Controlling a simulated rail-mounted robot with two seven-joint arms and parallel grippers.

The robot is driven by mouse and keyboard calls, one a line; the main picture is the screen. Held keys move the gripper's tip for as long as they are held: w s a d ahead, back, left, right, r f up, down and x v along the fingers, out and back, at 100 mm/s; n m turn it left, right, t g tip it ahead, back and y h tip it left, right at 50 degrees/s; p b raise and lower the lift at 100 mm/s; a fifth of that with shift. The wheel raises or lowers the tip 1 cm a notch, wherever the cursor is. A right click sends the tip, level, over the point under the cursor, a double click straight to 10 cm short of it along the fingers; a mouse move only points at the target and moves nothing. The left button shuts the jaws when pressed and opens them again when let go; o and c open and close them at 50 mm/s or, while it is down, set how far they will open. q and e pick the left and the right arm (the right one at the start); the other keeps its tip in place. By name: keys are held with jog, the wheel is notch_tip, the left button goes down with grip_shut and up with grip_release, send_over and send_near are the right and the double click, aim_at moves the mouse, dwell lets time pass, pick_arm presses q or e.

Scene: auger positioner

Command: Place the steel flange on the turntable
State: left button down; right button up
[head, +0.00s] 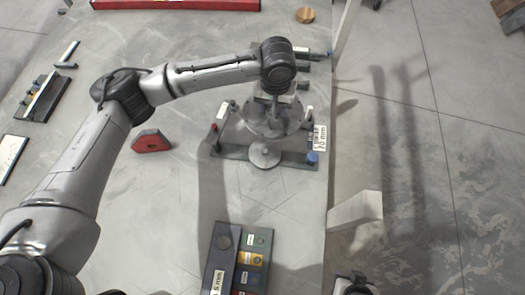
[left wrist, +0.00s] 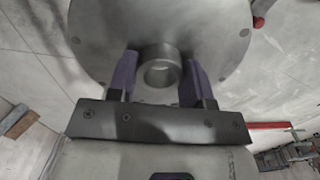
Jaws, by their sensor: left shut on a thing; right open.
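The steel flange, a grey disc with small holes (head: 259,128), hangs under my left gripper (head: 273,102) in the head view. In the left wrist view the flange (left wrist: 110,30) fills the top, and my left gripper's purple fingers (left wrist: 160,82) are shut on its round hub. A smaller grey disc (head: 265,155), perhaps the turntable, shows just in front of the flange on a dark base plate (head: 295,160). The flange hides part of the plate, and I cannot tell the gap below it. My right gripper (head: 352,286) is open at the bottom edge, partly cut off.
A blue knob (head: 312,158) and a "70 mm" label (head: 320,138) are at the plate's right end. A red-and-black block (head: 152,142) lies left of it. A dark tray with coloured tiles (head: 220,262) lies in front. A white beam (head: 355,212) stands at the right table edge.

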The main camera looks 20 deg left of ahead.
pick_arm(q)
jog(key=a+f+n, duration=0.3)
jog(key=a+f, duration=0.7)
jog(key=a, duration=0.1)
jog(key=b, duration=0.1)
send_over(265, 151)
notch_tip(265, 151, down, 7)
jog(key=shift+r, duration=0.1)
jog(key=shift+f+b, duration=0.45)
jog(key=shift+f, duration=1.5)
jog(key=shift+f, duration=0.1)
jog(key=c, duration=0.5)
grip_release()
jog(key=shift+f, duration=0.15)
